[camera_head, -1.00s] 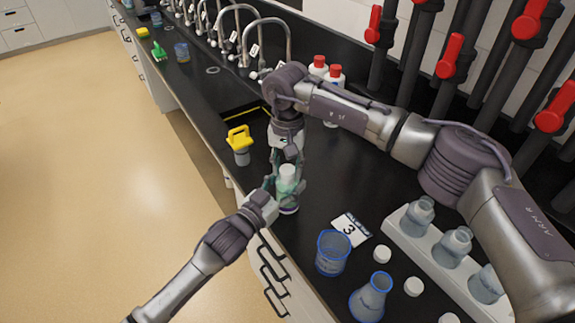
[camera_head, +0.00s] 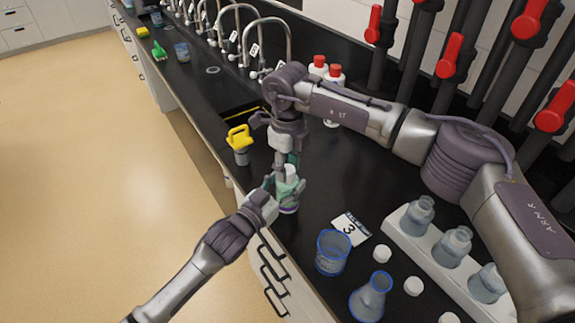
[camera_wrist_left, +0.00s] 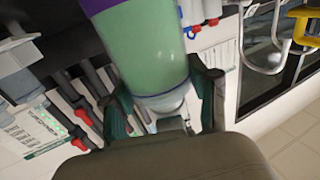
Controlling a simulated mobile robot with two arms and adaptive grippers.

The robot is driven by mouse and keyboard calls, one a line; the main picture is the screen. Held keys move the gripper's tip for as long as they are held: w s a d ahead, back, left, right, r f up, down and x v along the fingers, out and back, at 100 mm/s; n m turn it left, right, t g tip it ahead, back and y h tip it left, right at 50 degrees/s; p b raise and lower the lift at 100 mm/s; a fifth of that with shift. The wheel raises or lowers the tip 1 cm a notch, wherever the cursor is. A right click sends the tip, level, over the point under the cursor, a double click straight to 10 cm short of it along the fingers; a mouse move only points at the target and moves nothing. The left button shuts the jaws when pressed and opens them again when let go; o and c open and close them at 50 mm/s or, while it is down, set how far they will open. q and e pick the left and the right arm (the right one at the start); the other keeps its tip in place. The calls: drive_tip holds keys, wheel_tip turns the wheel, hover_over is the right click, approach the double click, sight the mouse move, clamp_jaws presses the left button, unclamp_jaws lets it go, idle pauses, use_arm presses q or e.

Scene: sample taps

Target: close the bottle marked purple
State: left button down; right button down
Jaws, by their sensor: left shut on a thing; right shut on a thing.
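The bottle (camera_head: 289,203) with a purple band near its base stands upright near the counter's front edge, with pale green contents. It also fills the top of the left wrist view (camera_wrist_left: 145,50), purple band uppermost. My left gripper (camera_head: 279,195) comes in from the left and is shut around the bottle's side. My right gripper (camera_head: 287,166) points down from above and is shut on a white cap (camera_head: 290,173) at the bottle's top. Fingers partly hide the cap and the neck, so I cannot tell how tightly the cap sits.
A card marked 3 (camera_head: 350,228), blue-rimmed beaker (camera_head: 333,254), flask (camera_head: 371,298) and loose white caps (camera_head: 382,254) lie to the right. A white rack (camera_head: 432,262) holds bottles. A yellow-topped container (camera_head: 240,145) stands left, near the sink.

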drive_tip(key=m, duration=1.4)
drive_tip(key=c, duration=0.7)
unclamp_jaws()
drive_tip(key=shift+r, duration=2.25)
drive_tip(key=shift+c, duration=0.2)
